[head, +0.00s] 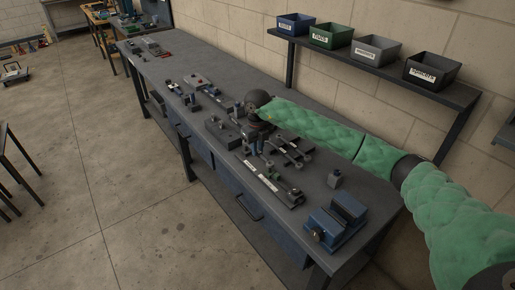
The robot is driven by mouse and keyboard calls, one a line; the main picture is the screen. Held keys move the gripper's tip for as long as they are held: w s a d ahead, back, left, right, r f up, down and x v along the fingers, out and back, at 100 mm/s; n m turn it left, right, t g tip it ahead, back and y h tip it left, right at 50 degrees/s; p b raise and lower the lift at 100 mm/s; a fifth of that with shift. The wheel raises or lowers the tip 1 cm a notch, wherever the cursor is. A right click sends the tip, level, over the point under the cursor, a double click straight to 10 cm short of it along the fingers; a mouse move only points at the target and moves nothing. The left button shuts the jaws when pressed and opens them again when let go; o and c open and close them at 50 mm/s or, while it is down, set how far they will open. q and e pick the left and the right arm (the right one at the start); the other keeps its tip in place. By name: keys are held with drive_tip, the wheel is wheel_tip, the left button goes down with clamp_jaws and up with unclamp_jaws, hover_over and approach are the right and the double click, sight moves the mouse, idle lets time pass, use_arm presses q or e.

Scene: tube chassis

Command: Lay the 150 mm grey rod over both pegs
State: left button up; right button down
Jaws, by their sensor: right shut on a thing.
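My right arm, in a green padded sleeve, reaches in from the right over the workbench. My right gripper (257,146) points down above the middle of the bench, among small fixtures. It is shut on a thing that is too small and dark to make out. A dark fixture with short upright parts (222,130) stands just left of the gripper. Grey bar-like parts (291,150) lie just right of it. I cannot tell for certain which parts are the 150 mm grey rod and the two pegs. My left gripper is not in view.
A long dark tray (285,198) with a white label lies in front of the gripper. A blue vise (337,222) stands at the near right end of the grey bench (330,180). Labelled bins, one green (330,36), stand on a shelf behind.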

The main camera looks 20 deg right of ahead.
drive_tip(key=shift+f+b, duration=1.3)
drive_tip(key=shift+f, duration=0.2)
drive_tip(key=c, duration=1.3)
unclamp_jaws()
drive_tip(key=shift+r+b, duration=0.3)
drive_tip(key=shift+r, duration=0.2)
wheel_tip(320, 180, up, 6)
drive_tip(key=shift+f+b, duration=0.1)
drive_tip(key=shift+b, duration=0.9)
drive_tip(key=shift+r, duration=0.5)
drive_tip(key=shift+r, duration=0.1)
